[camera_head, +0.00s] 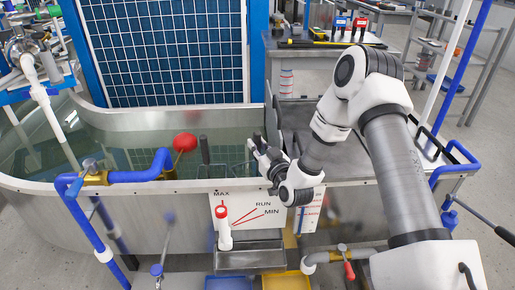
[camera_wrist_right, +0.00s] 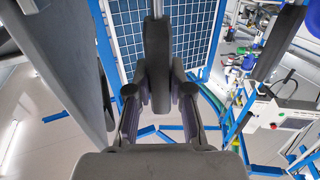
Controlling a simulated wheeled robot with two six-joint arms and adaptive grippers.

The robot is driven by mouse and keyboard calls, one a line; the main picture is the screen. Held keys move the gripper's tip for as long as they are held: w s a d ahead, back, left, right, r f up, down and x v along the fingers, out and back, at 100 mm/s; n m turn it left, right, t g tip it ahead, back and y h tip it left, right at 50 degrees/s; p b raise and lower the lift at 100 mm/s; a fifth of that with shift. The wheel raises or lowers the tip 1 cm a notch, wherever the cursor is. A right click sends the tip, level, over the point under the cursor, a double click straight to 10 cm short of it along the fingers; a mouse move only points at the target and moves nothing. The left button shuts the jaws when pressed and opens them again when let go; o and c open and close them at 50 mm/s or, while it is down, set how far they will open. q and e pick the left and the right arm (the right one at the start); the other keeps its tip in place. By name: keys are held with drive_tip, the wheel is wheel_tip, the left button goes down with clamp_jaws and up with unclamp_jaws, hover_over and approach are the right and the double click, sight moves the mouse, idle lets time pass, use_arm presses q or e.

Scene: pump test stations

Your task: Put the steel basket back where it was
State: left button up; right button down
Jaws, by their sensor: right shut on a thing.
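The steel basket (camera_head: 222,170) is only partly visible in the head view, as thin wires at the tank's front wall, below a dark upright handle (camera_head: 204,150). My right gripper (camera_head: 257,150) is at the front rim, at the basket's right side. In the right wrist view my right gripper (camera_wrist_right: 157,88) is shut on a dark handle (camera_wrist_right: 156,50) with a steel rod at its end. My arm and the tank rim hide much of the basket. I cannot tell whether it hangs on the rim or is held free. My left gripper is not in view.
The water tank (camera_head: 130,187) spans the left and middle. A grey side bench (camera_head: 345,160) lies right of the tank. A level sign (camera_head: 245,212) hangs on the front, above a small tray (camera_head: 250,258).

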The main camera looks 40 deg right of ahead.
drive_tip(key=shift+s, duration=0.1)
drive_tip(key=c, duration=1.1)
unclamp_jaws()
drive_tip(key=shift+o, duration=0.2)
drive_tip(key=shift+s+r, duration=0.1)
drive_tip(key=shift+s, duration=0.05)
drive_tip(key=s+a+p, duration=0.2)
drive_tip(key=s, duration=0.9)
drive_tip(key=s+a+f+n+g+y, duration=0.1)
drive_tip(key=s+a+f+g+y, duration=0.2)
drive_tip(key=f, duration=0.4)
drive_tip(key=s+a+f+n+g+y, duration=0.1)
drive_tip(key=s+a+f+g, duration=0.1)
drive_tip(key=a+f+g, duration=0.35)
drive_tip(key=s+a+f+g, duration=0.2)
drive_tip(key=s+f+g, duration=0.2)
drive_tip(key=s+f, duration=0.3)
drive_tip(key=s+a+f+g+h, duration=0.1)
drive_tip(key=s+a+f+g, duration=0.2)
drive_tip(key=s, duration=1)
wheel_tip(320, 180, down, 4)
drive_tip(key=shift+a+f+m+g, duration=0.1)
drive_tip(key=shift+a+m+g, duration=0.15)
drive_tip(key=shift+g, duration=0.9)
